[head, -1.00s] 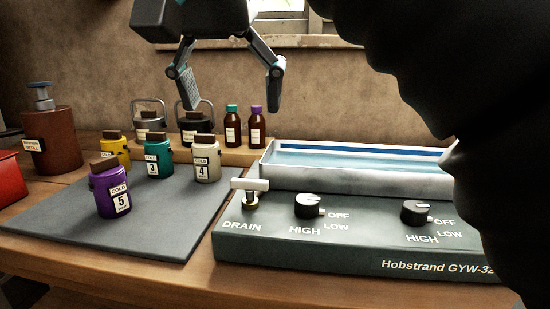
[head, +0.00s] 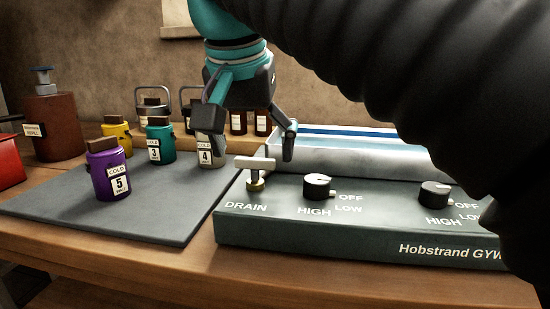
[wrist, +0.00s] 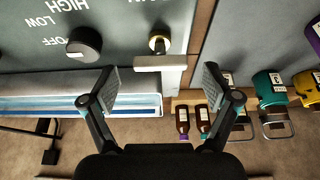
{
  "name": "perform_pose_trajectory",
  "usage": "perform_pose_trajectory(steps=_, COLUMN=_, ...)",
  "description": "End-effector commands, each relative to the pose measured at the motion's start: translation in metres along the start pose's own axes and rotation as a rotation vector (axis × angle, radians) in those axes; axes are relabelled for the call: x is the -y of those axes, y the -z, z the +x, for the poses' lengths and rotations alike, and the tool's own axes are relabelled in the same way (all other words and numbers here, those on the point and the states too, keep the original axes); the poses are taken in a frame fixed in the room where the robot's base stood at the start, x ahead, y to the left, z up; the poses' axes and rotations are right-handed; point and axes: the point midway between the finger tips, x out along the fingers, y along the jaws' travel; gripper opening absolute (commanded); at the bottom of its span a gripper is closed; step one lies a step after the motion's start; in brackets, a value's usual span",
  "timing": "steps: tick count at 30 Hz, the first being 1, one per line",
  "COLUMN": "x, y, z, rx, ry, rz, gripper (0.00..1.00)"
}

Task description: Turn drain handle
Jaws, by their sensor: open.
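The drain handle (head: 255,164) is a white T-bar on a brass stem, above the DRAIN label at the left end of the grey Hobstrand unit (head: 330,235). Its bar lies crosswise, left to right, in the head view. My gripper (head: 248,142) is open and empty, above and slightly behind the handle. In the wrist view the white handle (wrist: 160,63) lies ahead of my open fingers (wrist: 162,88), roughly centred between them and apart from both. The brass stem (wrist: 159,42) shows beyond the bar.
Two black knobs (head: 317,187) (head: 435,194) stand right of the handle. A water bath (head: 350,150) lies behind the panel. A grey mat (head: 170,200) holds purple (head: 108,174), teal (head: 160,142), yellow (head: 117,135) and white (head: 210,150) canisters to the left. Brown bottles (head: 262,122) stand behind.

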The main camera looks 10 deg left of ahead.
Motion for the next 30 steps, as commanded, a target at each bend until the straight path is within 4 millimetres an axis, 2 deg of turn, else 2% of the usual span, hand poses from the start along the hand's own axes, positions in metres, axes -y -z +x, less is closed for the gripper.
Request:
perform_pose_trajectory(steps=4, x=-0.0001, y=-0.0002, z=0.0089, rx=0.000, ry=0.001, rz=0.000, gripper=0.88)
perform_pose_trajectory(steps=13, x=-0.0001, y=0.0001, z=0.0098, rx=-0.001, ry=0.001, rz=0.000, gripper=0.88)
perform_pose_trajectory(steps=20, x=-0.0001, y=0.0001, z=0.0097, rx=0.000, ry=0.000, rz=0.000, gripper=0.30)
perform_pose_trajectory(steps=21, x=-0.0001, y=0.0001, z=0.0098, rx=0.000, ry=0.000, rz=0.000, gripper=0.28)
perform_pose_trajectory(steps=30, x=-0.0011, y=0.0003, z=0.0093, rx=0.000, ry=0.010, rz=-0.026, gripper=0.28)
